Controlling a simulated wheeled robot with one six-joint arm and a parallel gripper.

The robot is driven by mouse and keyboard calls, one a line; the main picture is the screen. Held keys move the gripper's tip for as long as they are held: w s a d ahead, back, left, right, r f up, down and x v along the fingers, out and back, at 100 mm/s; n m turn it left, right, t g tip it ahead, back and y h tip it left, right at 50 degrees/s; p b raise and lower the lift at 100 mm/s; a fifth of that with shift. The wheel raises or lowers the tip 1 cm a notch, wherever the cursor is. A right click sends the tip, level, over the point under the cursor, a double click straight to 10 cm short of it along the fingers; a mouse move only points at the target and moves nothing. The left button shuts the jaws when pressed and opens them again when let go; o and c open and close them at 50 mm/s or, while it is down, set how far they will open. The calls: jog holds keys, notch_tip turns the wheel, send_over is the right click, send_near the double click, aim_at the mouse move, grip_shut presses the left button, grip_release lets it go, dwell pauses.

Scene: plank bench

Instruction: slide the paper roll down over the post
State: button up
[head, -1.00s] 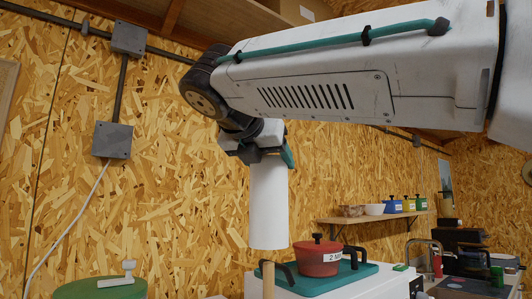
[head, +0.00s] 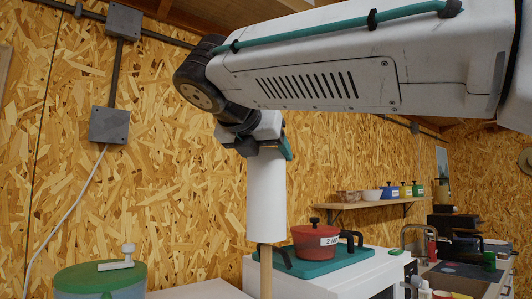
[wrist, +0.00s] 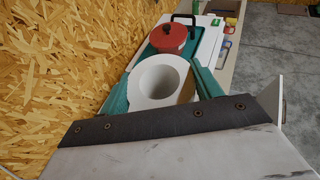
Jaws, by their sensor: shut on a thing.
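The white paper roll (head: 266,200) hangs upright below my gripper (head: 264,146). My gripper is shut on it near its top end. The wrist view shows the hollow roll (wrist: 186,88) between my two teal fingers, its bore open towards the camera. The wooden post (head: 265,275) stands upright directly below the roll in the head view. The post's upper end meets the roll's lower rim there. Its tip is hidden, and I cannot tell whether it is inside the bore or just behind the rim. The post's foot is out of view.
A red pot (head: 317,243) stands on a teal tray (head: 300,268) on a white cabinet, close to the right of the roll. A green-lidded container (head: 100,278) is at lower left. A shelf (head: 350,207) with small pots is on the chipboard wall.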

aim_at(264, 255)
jog(key=shift+f, duration=9.85)
jog(key=o, duration=1.5)
jog(key=shift+o, duration=0.2)
jog(key=v, duration=0.7)
jog(key=shift+s+a, duration=0.15)
jog(key=shift+s, duration=0.2)
